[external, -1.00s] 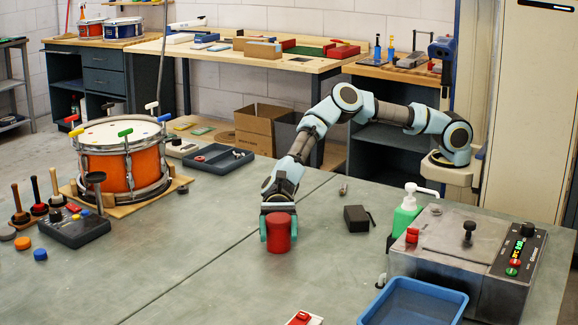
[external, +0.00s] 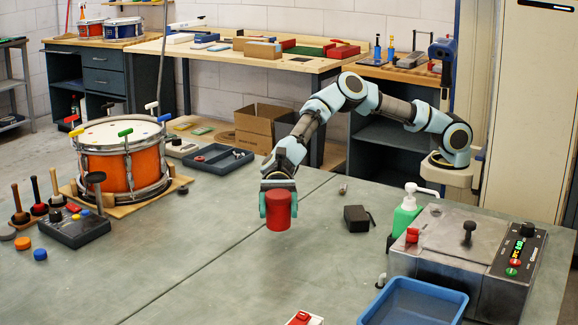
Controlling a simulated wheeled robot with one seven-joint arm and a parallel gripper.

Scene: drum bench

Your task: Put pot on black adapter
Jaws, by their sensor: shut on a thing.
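The pot, a red cylinder (external: 279,210), is in my gripper (external: 278,207) at the middle of the external view. My gripper points down and is shut on it, with one green finger on each side. The pot is upright and looks raised above the grey bench. A small black block with a thin stub at its side, which looks like the black adapter (external: 356,219), lies on the bench to the right of the pot, apart from it.
A green pump bottle (external: 405,217) and a steel machine (external: 460,255) stand at the right, with a blue bin (external: 413,303) in front. An orange drum (external: 122,160) and a dark tray (external: 215,158) are at the left. The bench's middle is mostly clear.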

